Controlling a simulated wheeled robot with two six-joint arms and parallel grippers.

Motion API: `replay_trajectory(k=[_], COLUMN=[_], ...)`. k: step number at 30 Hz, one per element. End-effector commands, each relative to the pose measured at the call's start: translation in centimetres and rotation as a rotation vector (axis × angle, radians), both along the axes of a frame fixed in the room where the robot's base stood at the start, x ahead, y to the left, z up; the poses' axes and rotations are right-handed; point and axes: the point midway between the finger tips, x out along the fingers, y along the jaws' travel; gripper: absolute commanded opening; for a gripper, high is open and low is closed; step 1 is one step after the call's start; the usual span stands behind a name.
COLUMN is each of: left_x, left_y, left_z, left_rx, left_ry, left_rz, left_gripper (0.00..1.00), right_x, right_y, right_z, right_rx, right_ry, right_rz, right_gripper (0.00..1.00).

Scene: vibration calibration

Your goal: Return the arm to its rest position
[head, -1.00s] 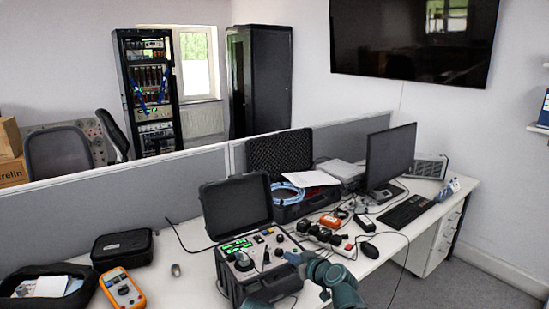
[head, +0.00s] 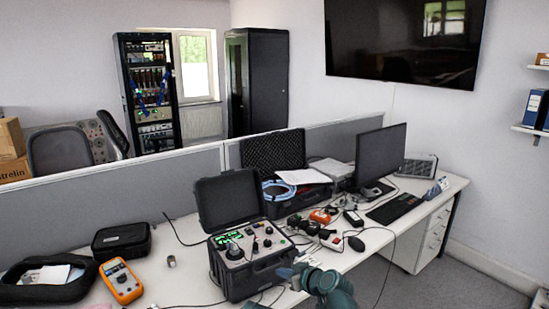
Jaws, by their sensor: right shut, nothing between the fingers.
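My right arm comes in from the bottom edge in the head view. Its gripper (head: 286,272) is shut and empty, just right of the front corner of the open black calibrator case (head: 252,277). The case stands on the desk with its lid up. Its panel shows lit green displays, knobs and connectors. I cannot tell whether the gripper touches the case. My left gripper is not in view.
The white desk (head: 185,290) also holds an orange multimeter (head: 121,281), a black pouch (head: 122,241), an open bag (head: 47,281), a second open case (head: 274,155), a monitor (head: 380,157) and a keyboard (head: 395,208). Cables lie right of the calibrator.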

Motion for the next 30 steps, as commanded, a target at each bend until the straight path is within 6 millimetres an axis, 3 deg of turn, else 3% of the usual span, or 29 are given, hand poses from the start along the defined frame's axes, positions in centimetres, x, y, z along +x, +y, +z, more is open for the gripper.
replay_trajectory(k=[8, 13, 18, 21, 25, 30], left_x=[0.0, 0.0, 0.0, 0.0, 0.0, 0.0], left_y=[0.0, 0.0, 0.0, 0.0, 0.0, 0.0], left_z=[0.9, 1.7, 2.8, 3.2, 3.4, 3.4], left_rx=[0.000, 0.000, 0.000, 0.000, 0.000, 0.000], left_ry=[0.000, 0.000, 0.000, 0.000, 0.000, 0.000], left_rz=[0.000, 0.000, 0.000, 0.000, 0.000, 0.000], left_gripper=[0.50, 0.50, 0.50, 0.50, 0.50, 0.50], right_x=[-5.5, -11.4, -19.1, -22.3, -24.4, -25.0], right_y=[2.8, 3.3, 1.0, -1.0, -2.8, -3.4], right_z=[-3.1, -6.1, -8.3, -8.5, -8.3, -8.2], right_rx=[-0.080, -0.203, -0.417, -0.529, -0.614, -0.639], right_ry=[0.224, 0.464, 0.760, 0.874, 0.945, 0.966], right_rz=[0.077, 0.085, -0.033, -0.142, -0.246, -0.284], right_gripper=[0.00, 0.00, 0.00, 0.00, 0.00, 0.00])
